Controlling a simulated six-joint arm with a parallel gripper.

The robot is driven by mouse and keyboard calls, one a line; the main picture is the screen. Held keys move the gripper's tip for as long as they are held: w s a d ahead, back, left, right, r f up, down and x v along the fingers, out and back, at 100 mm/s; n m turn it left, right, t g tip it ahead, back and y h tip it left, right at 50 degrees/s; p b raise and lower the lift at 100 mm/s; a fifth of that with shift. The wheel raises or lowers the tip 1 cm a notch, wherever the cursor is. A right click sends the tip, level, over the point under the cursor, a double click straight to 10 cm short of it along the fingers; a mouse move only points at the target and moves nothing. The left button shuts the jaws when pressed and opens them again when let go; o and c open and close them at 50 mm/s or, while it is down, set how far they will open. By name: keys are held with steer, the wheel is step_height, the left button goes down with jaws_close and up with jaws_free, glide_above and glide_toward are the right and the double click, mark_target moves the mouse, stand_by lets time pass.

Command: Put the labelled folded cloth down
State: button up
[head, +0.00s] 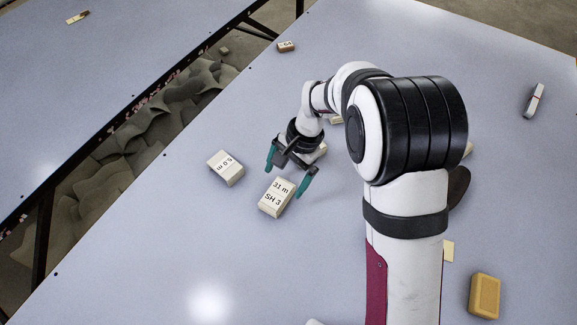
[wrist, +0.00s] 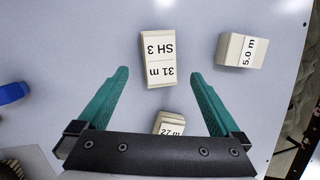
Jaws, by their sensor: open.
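A cream folded cloth labelled "31 m SH 3" (head: 276,197) lies on the pale table in the head view. It also shows in the wrist view (wrist: 159,60), just beyond and between the fingertips. My gripper (head: 288,176) is open, with its two teal fingers spread and nothing held between them. The wrist view shows the open fingers (wrist: 157,76) on either side of the near end of this cloth, apart from it. A second folded cloth labelled "5.0 m" (head: 226,168) lies to the left in the head view, and at the right in the wrist view (wrist: 241,50).
A yellow block (head: 485,296) lies at the front right, a small brown block (head: 286,46) at the back. The table's left edge (head: 150,168) borders a gap with dark cloth. The front left table is clear.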

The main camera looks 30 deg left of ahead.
steer(key=s+d+r+m+t, duration=0.1)
steer(key=s+d+r, duration=0.1)
steer(key=d+r, duration=1.2)
steer(key=s+d+m+t, duration=0.1)
steer(key=s+d+m, duration=0.1)
steer(key=s+d, duration=1)
steer(key=shift+s+d+r+m, duration=0.15)
steer(key=shift+s+d+m, duration=0.15)
steer(key=shift+s, duration=0.65)
